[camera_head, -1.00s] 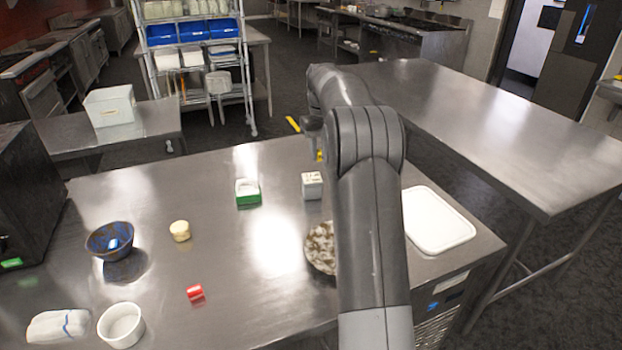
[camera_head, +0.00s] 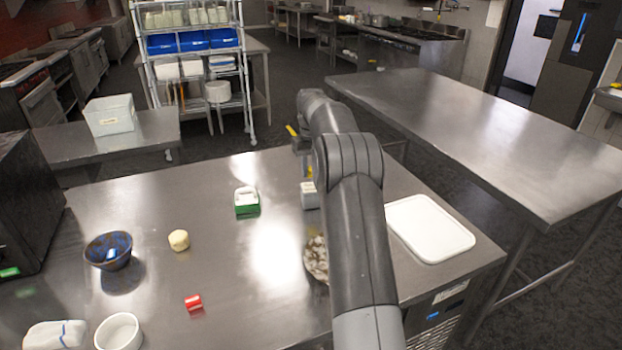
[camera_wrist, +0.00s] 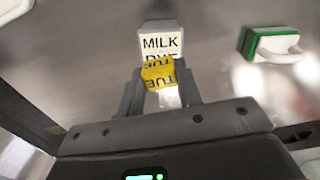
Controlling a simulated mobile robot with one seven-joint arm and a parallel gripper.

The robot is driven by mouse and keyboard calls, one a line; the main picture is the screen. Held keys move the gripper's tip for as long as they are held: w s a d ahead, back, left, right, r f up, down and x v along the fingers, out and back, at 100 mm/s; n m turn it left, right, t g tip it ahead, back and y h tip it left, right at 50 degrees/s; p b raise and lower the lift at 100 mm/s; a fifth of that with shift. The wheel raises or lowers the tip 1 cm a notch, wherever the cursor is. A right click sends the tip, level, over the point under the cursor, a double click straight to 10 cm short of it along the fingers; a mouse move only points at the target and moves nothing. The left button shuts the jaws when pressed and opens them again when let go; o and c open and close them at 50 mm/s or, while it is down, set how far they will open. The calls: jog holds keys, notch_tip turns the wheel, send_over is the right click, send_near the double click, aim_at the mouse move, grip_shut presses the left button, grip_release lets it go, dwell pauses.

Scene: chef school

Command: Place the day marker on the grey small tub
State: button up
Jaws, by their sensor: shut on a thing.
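The day marker (camera_wrist: 158,75), a yellow block printed TUE, is held between the fingers of my gripper (camera_wrist: 160,88) in the wrist view. The grey small tub (camera_head: 309,201) stands upright on the steel table, partly hidden by my arm in the head view. In the wrist view its white label (camera_wrist: 160,44) reads MILK, with a second line partly covered by the marker. The marker appears over or just in front of the tub's top; I cannot tell whether they touch. In the head view the marker shows only as a small yellow patch (camera_head: 308,171).
A green-and-white block (camera_head: 246,200) stands left of the tub. A speckled round dish (camera_head: 314,260) is nearer, partly behind my arm. A white tray (camera_head: 430,228) lies at right. A blue bowl (camera_head: 108,250), yellow piece (camera_head: 179,240) and red piece (camera_head: 193,302) are left.

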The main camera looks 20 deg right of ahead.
aim_at(311, 187)
jog(key=shift+a+f, duration=0.1)
jog(key=shift+f, duration=1.95)
jog(key=o, duration=1)
jog(key=shift+f, duration=0.15)
jog(key=shift+c, duration=0.2)
